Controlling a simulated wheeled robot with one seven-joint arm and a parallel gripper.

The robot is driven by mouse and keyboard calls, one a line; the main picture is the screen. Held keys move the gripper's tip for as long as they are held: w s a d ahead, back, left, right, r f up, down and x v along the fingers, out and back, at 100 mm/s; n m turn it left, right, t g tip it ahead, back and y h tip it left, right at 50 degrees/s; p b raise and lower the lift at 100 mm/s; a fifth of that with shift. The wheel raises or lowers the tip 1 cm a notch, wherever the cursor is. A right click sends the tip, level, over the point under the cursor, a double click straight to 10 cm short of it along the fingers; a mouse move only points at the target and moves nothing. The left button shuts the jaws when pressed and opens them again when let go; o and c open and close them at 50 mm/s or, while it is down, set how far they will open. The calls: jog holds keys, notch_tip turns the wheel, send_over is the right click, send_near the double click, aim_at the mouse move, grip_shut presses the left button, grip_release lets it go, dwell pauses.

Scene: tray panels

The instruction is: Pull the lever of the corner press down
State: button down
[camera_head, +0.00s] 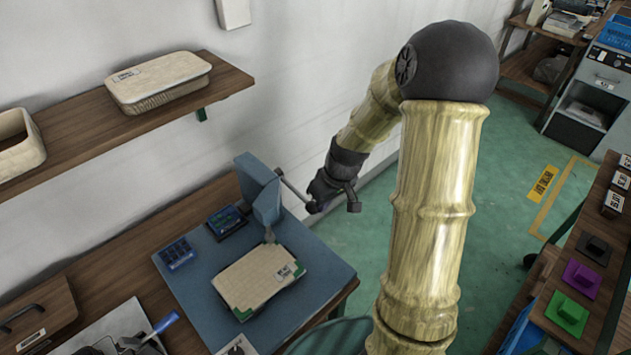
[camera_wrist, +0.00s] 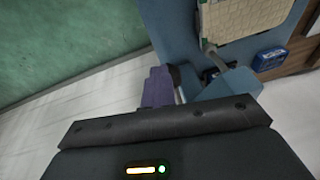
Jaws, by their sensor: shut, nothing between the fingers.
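The corner press is a blue upright (camera_head: 262,198) on a blue base plate (camera_head: 315,262) at the back of the bench; its upright also shows in the wrist view (camera_wrist: 228,84). The lever (camera_head: 293,190) is a thin grey rod slanting from the top of the press toward my gripper. My gripper (camera_head: 319,205) is shut and empty, at the lever's outer end. In the wrist view its purple fingers (camera_wrist: 158,86) are together, close beside a dark end piece (camera_wrist: 175,74). I cannot tell whether they touch it. A pale woven panel (camera_head: 255,278) with green corners lies on the base plate.
A wall shelf (camera_head: 110,125) carries a lidded woven box (camera_head: 160,82). The wall (camera_head: 310,60) is close behind the press.

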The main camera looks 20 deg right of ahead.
jog(key=s+d+r+p, duration=0.1)
jog(key=s+d+r, duration=0.1)
jog(key=r, duration=0.3)
jog(key=s+d+r+p, duration=0.1)
jog(key=s+d+r, duration=0.1)
jog(key=s+r, duration=0.2)
jog(key=shift+d+r, duration=0.3)
jog(key=shift+r, duration=0.3)
jog(key=s+a+f+m+h, duration=0.1)
jog(key=s+a+m+h, duration=0.1)
jog(key=s+a+m, duration=0.2)
jog(key=s+a, duration=0.2)
jog(key=a, duration=0.2)
jog(key=shift+s+a+t, duration=0.15)
jog(key=shift+a+t, duration=0.15)
jog(key=shift+a, duration=0.1)
dwell(1.3)
